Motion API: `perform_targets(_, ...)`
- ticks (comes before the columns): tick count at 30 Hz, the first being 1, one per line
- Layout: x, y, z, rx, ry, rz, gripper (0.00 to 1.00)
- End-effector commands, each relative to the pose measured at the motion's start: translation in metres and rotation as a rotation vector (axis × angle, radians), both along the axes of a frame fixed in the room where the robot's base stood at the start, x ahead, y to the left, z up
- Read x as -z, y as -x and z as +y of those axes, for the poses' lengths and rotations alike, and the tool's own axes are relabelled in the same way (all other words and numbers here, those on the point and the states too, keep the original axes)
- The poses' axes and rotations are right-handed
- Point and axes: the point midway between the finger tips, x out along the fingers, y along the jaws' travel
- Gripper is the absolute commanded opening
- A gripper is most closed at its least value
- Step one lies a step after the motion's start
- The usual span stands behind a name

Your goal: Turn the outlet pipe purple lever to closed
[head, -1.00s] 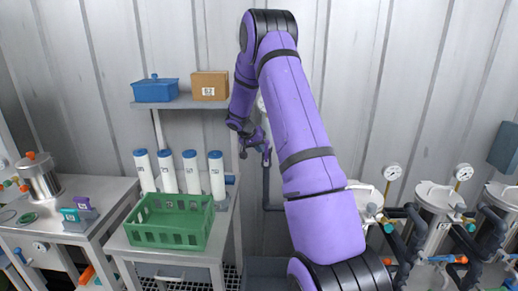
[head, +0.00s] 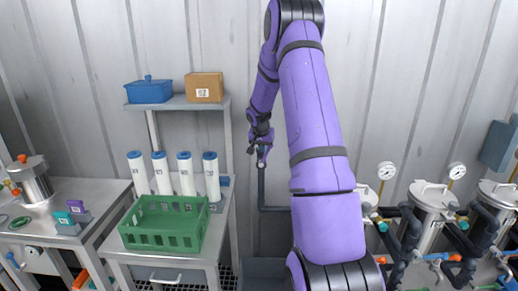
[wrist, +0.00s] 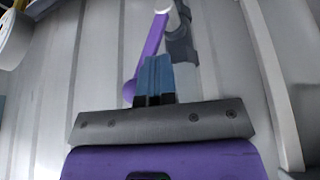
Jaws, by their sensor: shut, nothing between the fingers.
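The purple lever (wrist: 151,44) shows in the wrist view as a long bar with a rounded lower end, slanting from upper right to lower left. It sits beside a dark grey pipe fitting (wrist: 181,45). My gripper (wrist: 155,62) is shut and empty, its blue-grey fingers overlapping the lower part of the lever in the picture. I cannot tell whether they touch it. In the head view my gripper (head: 260,153) is at the top of the dark outlet pipe (head: 262,188). My purple wrist and the lever blend together there.
A shelf (head: 180,103) with a blue box (head: 149,91) and a cardboard box (head: 205,87) stands left of my gripper. Below are white cylinders (head: 185,174) and a green crate (head: 162,240). Metal vessels (head: 430,215) with gauges stand at right. A corrugated wall is behind.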

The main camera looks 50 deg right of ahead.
Motion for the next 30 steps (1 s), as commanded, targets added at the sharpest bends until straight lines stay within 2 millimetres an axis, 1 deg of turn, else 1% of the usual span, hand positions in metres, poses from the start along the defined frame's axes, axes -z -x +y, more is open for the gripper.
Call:
perform_targets(1, 0.0, 0.004, -0.004, 0.006, -0.019, -0.021, 0.0)
perform_targets(6, 0.002, 0.011, -0.01, 0.006, -0.084, -0.096, 0.0)
perform_targets(17, 0.009, 0.025, -0.021, 0.008, -0.218, -0.251, 0.0)
perform_targets(30, 0.021, 0.038, -0.032, 0.006, -0.382, -0.442, 0.0)
